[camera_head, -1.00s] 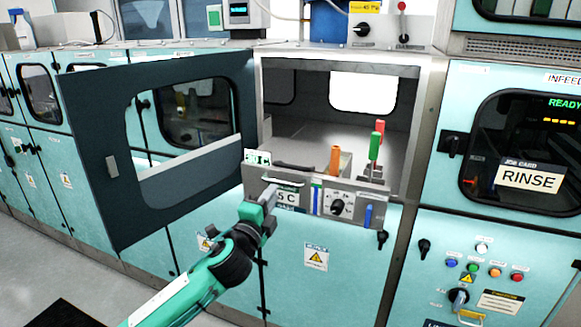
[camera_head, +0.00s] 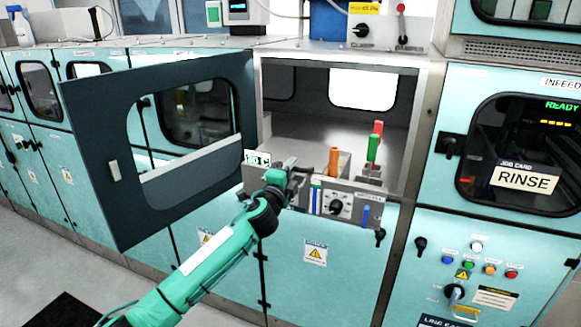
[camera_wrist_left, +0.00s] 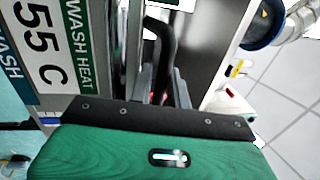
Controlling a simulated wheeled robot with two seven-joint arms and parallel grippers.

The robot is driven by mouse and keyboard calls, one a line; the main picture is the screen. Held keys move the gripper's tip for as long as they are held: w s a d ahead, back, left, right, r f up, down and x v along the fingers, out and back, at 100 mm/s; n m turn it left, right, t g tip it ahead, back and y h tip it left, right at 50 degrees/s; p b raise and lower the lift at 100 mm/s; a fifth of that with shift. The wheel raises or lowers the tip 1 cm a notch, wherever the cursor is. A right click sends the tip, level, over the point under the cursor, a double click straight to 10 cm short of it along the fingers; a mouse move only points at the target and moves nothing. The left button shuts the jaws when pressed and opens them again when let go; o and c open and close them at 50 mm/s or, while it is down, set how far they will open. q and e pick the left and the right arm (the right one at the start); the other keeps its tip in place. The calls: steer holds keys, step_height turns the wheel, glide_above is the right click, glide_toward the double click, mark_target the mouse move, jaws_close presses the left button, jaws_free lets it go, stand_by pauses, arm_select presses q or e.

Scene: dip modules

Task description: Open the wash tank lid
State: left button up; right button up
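The wash tank is in the open bay of the teal machine, its front marked "55 C" and "WASH HEAT" on a label (camera_wrist_left: 65,40) in the left wrist view. A black curved handle (camera_wrist_left: 167,45) stands up there, apparently the lid's. The grey metal lid (camera_head: 295,140) seems to lie flat in the head view; its edges are hard to make out. My left gripper (camera_head: 294,165) is at the tank's front edge and covers the handle. In the wrist view its grey fingers (camera_wrist_left: 163,90) stand apart on either side of the handle, with no clear grip. My right gripper is out of view.
A dark swung-open door (camera_head: 100,150) with a window stands left of the bay. A knob panel (camera_head: 338,204) is below. The rinse cabinet (camera_head: 450,100) borders the bay on the right.

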arm_select(q)
jaws_close()
steer(key=shift+r, duration=0.15)
steer(key=shift+w+r+p, duration=0.1)
steer(key=shift+r+p, duration=0.3)
steer(key=shift+r, duration=0.15)
steer(key=r+p, duration=0.1)
steer(key=r, duration=0.1)
steer(key=w+r+p, duration=0.1)
steer(key=r+p, duration=0.1)
steer(key=r, duration=0.1)
steer(key=shift+d, duration=0.15)
steer(key=w+d+r+p, duration=0.1)
steer(key=w+r+p, duration=0.1)
steer(key=w+r, duration=0.2)
steer(key=shift+w+d+r, duration=0.15)
steer(key=shift+d+r, duration=0.05)
steer(key=shift+r, duration=1.25)
